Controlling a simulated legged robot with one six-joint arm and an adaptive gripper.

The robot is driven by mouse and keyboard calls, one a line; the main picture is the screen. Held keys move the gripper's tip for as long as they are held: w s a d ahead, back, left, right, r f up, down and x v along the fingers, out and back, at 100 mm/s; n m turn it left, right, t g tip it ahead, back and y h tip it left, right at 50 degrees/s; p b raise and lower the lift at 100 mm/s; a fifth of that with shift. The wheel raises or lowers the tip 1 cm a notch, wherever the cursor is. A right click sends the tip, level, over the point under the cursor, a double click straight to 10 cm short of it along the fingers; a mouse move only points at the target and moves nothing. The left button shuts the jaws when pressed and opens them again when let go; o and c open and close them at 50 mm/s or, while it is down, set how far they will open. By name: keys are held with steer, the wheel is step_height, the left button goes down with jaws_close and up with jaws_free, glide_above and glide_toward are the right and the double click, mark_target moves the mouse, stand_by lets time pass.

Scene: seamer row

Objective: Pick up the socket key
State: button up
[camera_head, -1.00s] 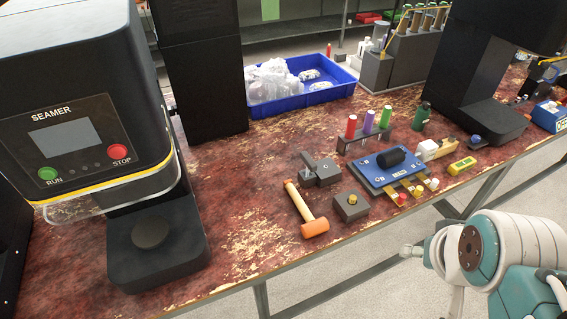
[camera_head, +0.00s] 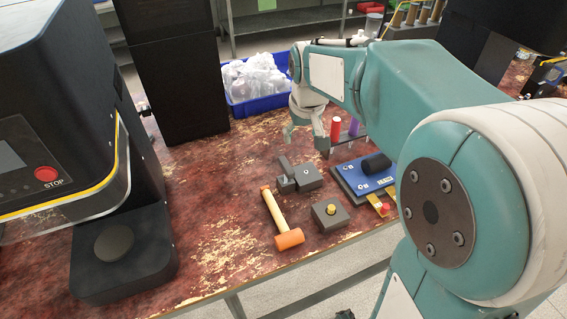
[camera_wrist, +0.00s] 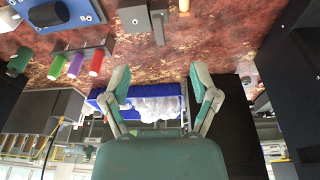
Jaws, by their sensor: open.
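A dark grey piece with an upright bar (camera_head: 286,167) stands against a grey block (camera_head: 309,177) left of the blue board; it may be the socket key, but I cannot tell for sure. In the wrist view the grey block (camera_wrist: 133,19) is at the top, with the bar (camera_wrist: 158,27) beside it. My gripper (camera_head: 305,138) is above the table behind these pieces, apart from them. In the wrist view its two fingers (camera_wrist: 161,82) are spread wide with nothing between them.
A wooden-handled mallet (camera_head: 275,214) and a block with a brass knob (camera_head: 331,212) lie in front. A red cylinder (camera_head: 335,128) in a rack stands close right of my gripper. A blue bin (camera_head: 262,104) is behind. The black seamer (camera_head: 120,250) is left. Bare tabletop (camera_head: 205,190) lies between.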

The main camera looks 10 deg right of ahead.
steer(key=w+f+g, duration=0.1)
steer(key=w+f, duration=0.5)
steer(key=w, duration=0.2)
steer(key=n+g, duration=0.1)
glide_above(286, 164)
steer(key=f, duration=0.9)
steer(key=shift+s+d+f, duration=0.25)
steer(key=shift+s+f, duration=0.05)
steer(key=shift+f, duration=0.05)
step_height(286, 164, down, 6)
steer(key=shift+a+r, duration=0.1)
steer(key=f, duration=0.5)
steer(key=shift+w+a+f, duration=0.15)
steer(key=shift+w+a, duration=0.05)
steer(key=shift+w, duration=0.1)
jaws_close()
